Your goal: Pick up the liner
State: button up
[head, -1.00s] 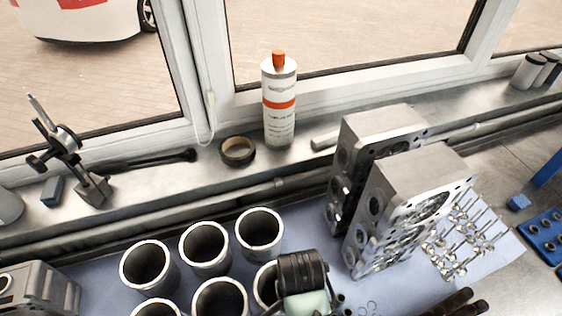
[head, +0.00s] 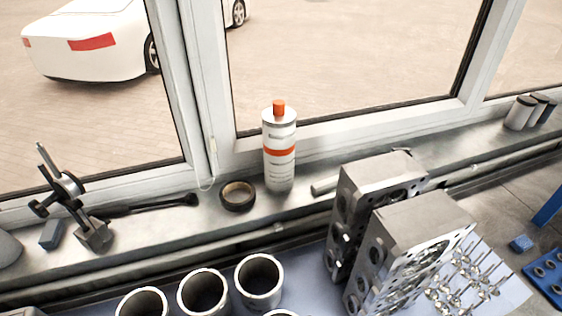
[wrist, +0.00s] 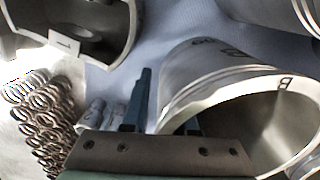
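A grey metal liner (wrist: 208,72) with a wide round mouth fills the right of the wrist view. My gripper (wrist: 165,105) is at its near rim, with dark fingers apart. The left finger stands outside the liner wall, with a small gap beside it. The right finger is mostly hidden at the rim and seems to be inside the mouth. In the head view, open-topped liners stand upright at the bottom, among them a left one (head: 143,303), a middle one (head: 203,292) and a right one (head: 259,281). My gripper is outside the head view.
Cylinder heads (head: 420,230) stand right of the liners, with valves (head: 465,275) beside them. A sealant cartridge (head: 279,160) and tape roll (head: 238,196) are on the sill. Coil springs (wrist: 42,118) lie left in the wrist view, below a piston-like part (wrist: 98,22).

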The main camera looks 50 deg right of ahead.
grip_shut()
dwell(1.2)
